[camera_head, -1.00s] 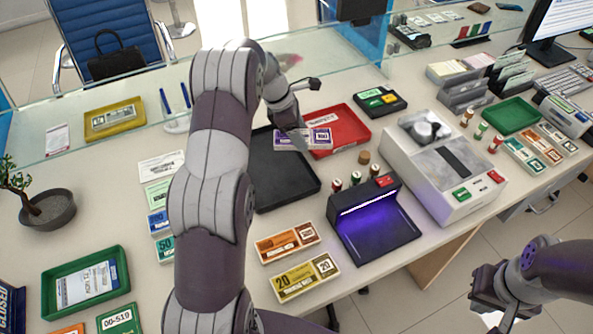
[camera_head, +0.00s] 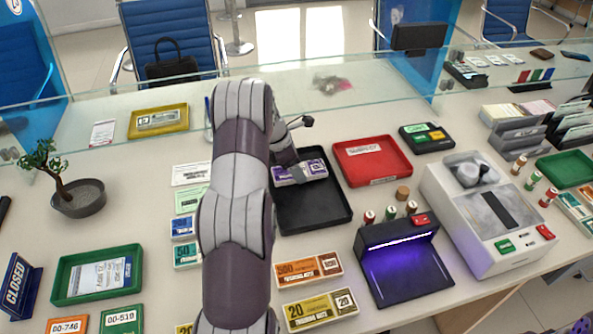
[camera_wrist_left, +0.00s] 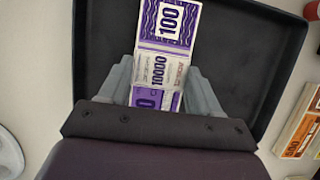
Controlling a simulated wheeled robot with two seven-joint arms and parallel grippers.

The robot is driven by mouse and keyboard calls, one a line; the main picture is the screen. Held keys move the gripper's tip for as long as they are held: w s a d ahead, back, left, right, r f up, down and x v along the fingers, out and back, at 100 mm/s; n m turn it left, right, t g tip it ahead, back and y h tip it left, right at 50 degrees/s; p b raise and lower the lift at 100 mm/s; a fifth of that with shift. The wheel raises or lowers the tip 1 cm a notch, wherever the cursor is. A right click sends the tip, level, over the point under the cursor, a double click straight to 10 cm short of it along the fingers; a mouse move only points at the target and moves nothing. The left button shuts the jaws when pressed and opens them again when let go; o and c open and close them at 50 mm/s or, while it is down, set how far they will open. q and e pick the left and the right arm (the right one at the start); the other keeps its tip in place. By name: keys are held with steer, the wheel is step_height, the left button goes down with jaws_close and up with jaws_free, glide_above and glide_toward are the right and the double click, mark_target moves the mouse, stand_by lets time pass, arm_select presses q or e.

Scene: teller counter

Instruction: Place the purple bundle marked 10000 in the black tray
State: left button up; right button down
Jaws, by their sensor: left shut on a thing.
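The purple bundle (camera_head: 303,168) has a white band and is held by my left gripper (camera_head: 298,172) over the far part of the black tray (camera_head: 318,212). In the left wrist view the bundle (camera_wrist_left: 160,70) shows "100" and "10000" on its face, with the gripper's grey fingers (camera_wrist_left: 158,92) on both sides of it. The black tray (camera_wrist_left: 100,35) fills the background below the bundle there. Whether the bundle touches the tray floor I cannot tell. My right gripper is out of the head view.
A red tray (camera_head: 372,160) stands right of the black tray. Orange (camera_head: 308,270) and yellow (camera_head: 320,309) bundles lie in front. A black lamp device (camera_head: 405,270) with purple light and small rolls (camera_head: 390,213) stand at the right front. A glass screen runs behind.

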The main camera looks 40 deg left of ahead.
arm_select(q)
steer(key=shift+f, duration=0.75)
steer(key=o, duration=1.2)
steer(key=shift+f, duration=0.1)
